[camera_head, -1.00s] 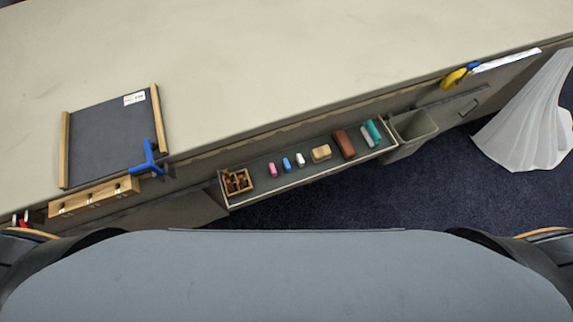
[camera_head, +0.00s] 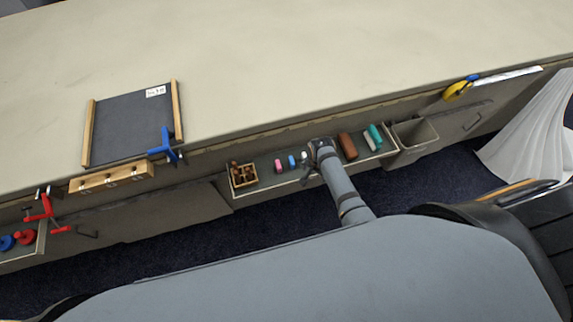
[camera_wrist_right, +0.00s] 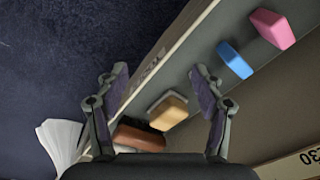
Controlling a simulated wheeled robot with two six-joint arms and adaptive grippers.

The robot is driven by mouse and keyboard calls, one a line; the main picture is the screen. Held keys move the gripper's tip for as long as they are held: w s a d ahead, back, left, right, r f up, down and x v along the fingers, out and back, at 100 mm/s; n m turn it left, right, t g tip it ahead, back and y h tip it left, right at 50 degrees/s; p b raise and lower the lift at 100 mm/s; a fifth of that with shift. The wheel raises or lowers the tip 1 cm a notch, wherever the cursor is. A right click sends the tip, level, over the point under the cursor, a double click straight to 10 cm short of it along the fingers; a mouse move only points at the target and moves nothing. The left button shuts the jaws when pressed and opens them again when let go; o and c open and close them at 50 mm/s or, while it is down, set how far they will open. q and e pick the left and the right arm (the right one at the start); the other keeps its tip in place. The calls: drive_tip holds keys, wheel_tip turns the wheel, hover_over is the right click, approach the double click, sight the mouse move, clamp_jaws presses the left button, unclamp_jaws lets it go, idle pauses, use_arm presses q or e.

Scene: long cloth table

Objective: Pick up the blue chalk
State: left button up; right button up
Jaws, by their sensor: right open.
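In the right wrist view the blue chalk (camera_wrist_right: 235,60) is at the upper right, outside the jaws and beyond the right-hand finger. My right gripper (camera_head: 320,149) is over the tray, to the right of the blue chalk. In its wrist view the jaws (camera_wrist_right: 160,82) are spread wide and empty. In the head view this gripper hides the tan block. My left gripper is not in view.
The tan block (camera_wrist_right: 168,111) and brown block (camera_wrist_right: 138,138) lie below the jaws in the wrist view. A wooden box (camera_head: 243,176) stands at the tray's left end, and a grey bin (camera_head: 415,141) at its right. A blue clamp (camera_head: 166,146) grips the table edge. The tabletop is mostly clear.

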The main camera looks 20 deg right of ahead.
sight(292, 160)
drive_tip(key=w+a+r+m, duration=0.2)
drive_tip(key=w, duration=0.1)
drive_tip(key=w+a+r+m, duration=0.2)
drive_tip(key=w+a+r+m+g, duration=0.1)
drive_tip(key=w+a+r+m, duration=0.1)
drive_tip(key=w+r+m, duration=0.1)
drive_tip(key=shift+w+a, duration=0.1)
drive_tip(key=shift+w, duration=0.2)
wheel_tip(292, 160, down, 6)
drive_tip(key=b, duration=0.5)
drive_tip(key=shift+r, duration=0.2)
wheel_tip(292, 160, down, 5)
drive_tip(key=b, duration=0.7)
drive_tip(key=shift+f, duration=0.2)
drive_tip(key=shift+r, duration=0.2)
drive_tip(key=c, duration=1.2)
